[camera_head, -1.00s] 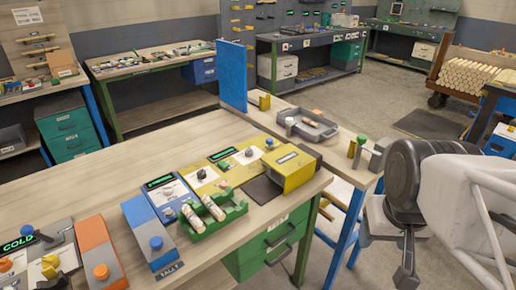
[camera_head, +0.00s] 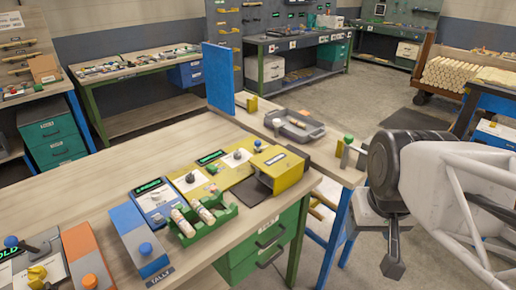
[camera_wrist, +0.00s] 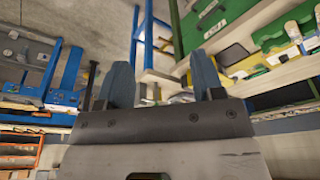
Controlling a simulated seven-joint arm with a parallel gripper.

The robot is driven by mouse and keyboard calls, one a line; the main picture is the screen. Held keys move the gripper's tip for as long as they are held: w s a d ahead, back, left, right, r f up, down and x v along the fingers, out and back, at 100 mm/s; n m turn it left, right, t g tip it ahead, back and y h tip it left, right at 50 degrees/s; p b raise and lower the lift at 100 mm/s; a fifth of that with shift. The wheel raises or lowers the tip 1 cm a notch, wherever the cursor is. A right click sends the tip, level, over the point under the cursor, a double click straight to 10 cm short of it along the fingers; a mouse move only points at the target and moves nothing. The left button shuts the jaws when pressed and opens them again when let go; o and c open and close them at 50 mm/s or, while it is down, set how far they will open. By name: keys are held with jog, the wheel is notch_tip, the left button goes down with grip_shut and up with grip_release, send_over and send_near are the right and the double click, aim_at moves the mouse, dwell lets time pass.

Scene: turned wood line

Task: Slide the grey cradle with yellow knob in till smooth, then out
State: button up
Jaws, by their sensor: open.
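I cannot surely make out a grey cradle with a yellow knob. A yellow housing (camera_head: 282,168) with a dark opening stands at the right end of the wooden bench. A dark plate (camera_head: 248,190) lies in front of its opening. Left of it a green cradle (camera_head: 204,222) holds pale turned pieces. A yellow knob (camera_head: 37,273) sits on a grey panel at the lower left. My gripper (camera_wrist: 163,82) is open and empty in the wrist view, its two blue-grey fingers apart. My arm hangs right of the bench, away from the housing.
Blue boxes (camera_head: 140,248) and an orange box (camera_head: 85,258) line the bench front. A grey tray (camera_head: 318,132) and a green-knobbed post (camera_head: 348,141) are on the side bench. An upright blue panel (camera_head: 219,80) stands behind. The bench's left rear is clear.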

jog(key=w+a+n+g, duration=0.15)
jog(key=w+a, duration=0.35)
jog(key=w, duration=0.9)
jog(key=w+a+n, duration=0.2)
jog(key=w+a, duration=0.2)
jog(key=w, duration=1.1)
jog(key=w+a+f+n, duration=0.1)
jog(key=w+a+f, duration=0.3)
jog(key=w, duration=0.3)
jog(key=w+a+f+n, duration=0.1)
jog(key=w+a+f, duration=0.4)
jog(key=w, duration=0.3)
jog(key=w+a+f+n+g, duration=0.1)
jog(key=w+a+f, duration=0.3)
jog(key=w+a, duration=0.2)
jog(key=shift+w+f+n, duration=0.3)
jog(key=shift+w+n, duration=0.05)
jog(key=shift+w, duration=0.3)
jog(key=shift+w+a+f, duration=0.25)
jog(key=shift+w, duration=0.05)
jog(key=shift+f, duration=0.1)
jog(key=shift+f, duration=3.85)
